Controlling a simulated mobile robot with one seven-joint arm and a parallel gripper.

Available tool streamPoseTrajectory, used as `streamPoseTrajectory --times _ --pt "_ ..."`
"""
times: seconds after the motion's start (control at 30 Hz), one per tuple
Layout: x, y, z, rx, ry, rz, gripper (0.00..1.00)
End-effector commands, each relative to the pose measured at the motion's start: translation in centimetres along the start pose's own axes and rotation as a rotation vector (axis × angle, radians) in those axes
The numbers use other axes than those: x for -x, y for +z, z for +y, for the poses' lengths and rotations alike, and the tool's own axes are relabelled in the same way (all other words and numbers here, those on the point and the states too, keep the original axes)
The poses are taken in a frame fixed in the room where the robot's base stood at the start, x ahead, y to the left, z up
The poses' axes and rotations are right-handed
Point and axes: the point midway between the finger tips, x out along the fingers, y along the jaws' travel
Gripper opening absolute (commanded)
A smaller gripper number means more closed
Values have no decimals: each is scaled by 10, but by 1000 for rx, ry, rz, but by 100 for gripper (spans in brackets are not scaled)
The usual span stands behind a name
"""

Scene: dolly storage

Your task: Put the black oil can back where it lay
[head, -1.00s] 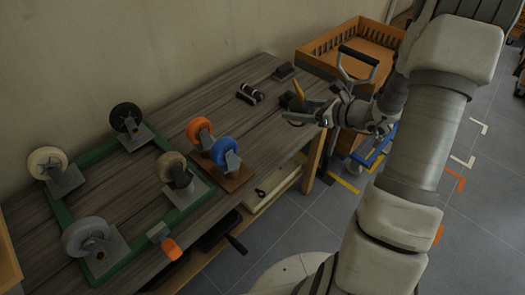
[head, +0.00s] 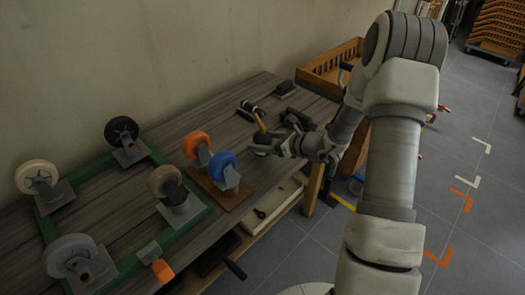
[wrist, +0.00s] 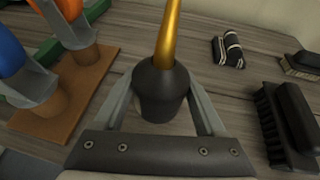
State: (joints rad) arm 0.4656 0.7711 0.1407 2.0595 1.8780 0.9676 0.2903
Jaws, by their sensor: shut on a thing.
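The black oil can (wrist: 160,85) with its long gold spout (wrist: 169,32) is upright between my gripper's fingers in the wrist view. My gripper (wrist: 160,108) is shut on the can's body, one finger on each side. In the head view the can (head: 262,139) and my gripper (head: 272,148) are over the front part of the wooden table, right of the brown board. The can's base is hidden, so I cannot tell whether it touches the table.
The brown board (head: 232,200) carries an orange and a blue caster. The green frame (head: 185,219) with several casters lies further left. A striped black roll (wrist: 228,49), a large black brush (wrist: 287,125) and a smaller brush (wrist: 301,66) lie right of the can. Bare tabletop lies between.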

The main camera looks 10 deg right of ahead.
Motion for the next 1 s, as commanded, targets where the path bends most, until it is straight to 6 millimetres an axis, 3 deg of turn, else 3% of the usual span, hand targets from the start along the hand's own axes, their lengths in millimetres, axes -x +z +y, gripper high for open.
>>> streamPoseTrajectory --times 0.2,0.6,0.63,0.77,1.0 --pt "-13 -31 0 -2 0 -1 8" --pt "-14 -36 0 0 0 -1 8" --pt "-14 -34 0 0 0 0 78" --pt "-13 -34 0 0 0 0 100" --pt "-13 -33 0 0 0 0 100"
